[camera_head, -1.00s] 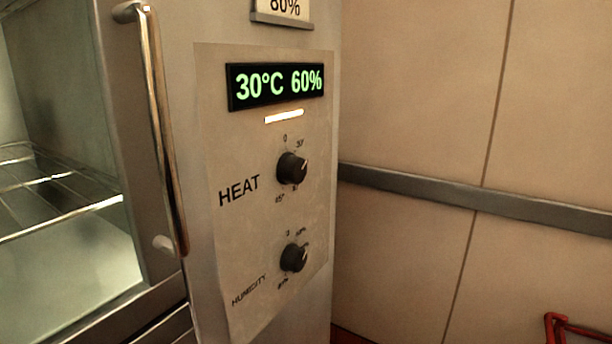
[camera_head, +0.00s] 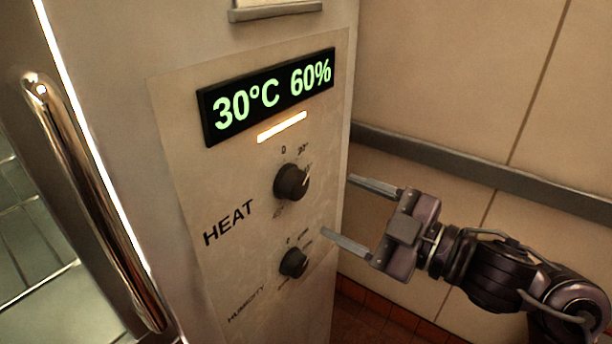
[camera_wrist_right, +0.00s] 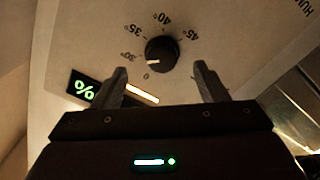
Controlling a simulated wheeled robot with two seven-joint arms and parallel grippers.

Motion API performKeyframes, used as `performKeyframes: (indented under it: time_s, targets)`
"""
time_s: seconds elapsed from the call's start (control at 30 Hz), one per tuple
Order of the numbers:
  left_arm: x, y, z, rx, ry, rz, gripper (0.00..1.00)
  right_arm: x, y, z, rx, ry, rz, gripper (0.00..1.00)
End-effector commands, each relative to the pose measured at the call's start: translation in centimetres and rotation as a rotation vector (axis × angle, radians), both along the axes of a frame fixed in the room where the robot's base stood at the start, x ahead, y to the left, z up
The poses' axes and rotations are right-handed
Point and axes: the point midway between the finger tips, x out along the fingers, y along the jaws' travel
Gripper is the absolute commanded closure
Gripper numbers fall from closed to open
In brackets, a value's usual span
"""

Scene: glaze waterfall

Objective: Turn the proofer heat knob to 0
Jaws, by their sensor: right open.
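The black heat knob (camera_head: 291,183) sits on the proofer's panel, beside the word HEAT and below the display (camera_head: 268,94), which reads 30°C 60%. Its pale pointer line aims up and right, near the 30° mark. In the right wrist view the heat knob (camera_wrist_right: 161,54) shows ahead of the fingertips, with its pointer near 30° and the 0 mark close by. My right gripper (camera_head: 346,206) is open and empty, to the right of the knob and apart from it, fingers toward the panel. My left gripper is not in view.
The humidity knob (camera_head: 293,262) is below the heat knob. A shiny door handle (camera_head: 95,200) stands out at the left. A grey rail (camera_head: 450,165) runs along the tiled wall at the right. The space in front of the panel is clear.

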Motion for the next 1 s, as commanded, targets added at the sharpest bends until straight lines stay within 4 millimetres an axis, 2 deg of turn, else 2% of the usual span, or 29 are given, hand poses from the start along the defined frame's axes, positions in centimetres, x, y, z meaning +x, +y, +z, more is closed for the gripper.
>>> performKeyframes:
  time_s: [0.07,0.17,0.4,0.6,0.97,1.0]
  targets:
    - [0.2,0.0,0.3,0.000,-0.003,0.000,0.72,-0.8,0.4,1.0,-0.019,-0.027,0.008,0.33]
    - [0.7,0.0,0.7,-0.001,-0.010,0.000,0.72,-0.5,1.1,1.2,-0.023,-0.033,0.011,0.33]
    - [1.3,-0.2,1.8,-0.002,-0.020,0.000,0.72,1.7,4.2,1.3,-0.019,-0.031,0.012,0.33]
    - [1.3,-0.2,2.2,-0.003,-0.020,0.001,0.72,3.2,6.1,1.1,-0.022,-0.032,0.009,0.33]
    - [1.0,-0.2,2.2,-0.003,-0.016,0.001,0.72,3.5,6.6,1.0,-0.024,-0.034,0.008,0.33]
    - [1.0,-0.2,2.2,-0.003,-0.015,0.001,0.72,3.5,6.6,1.0,-0.024,-0.034,0.008,0.39]
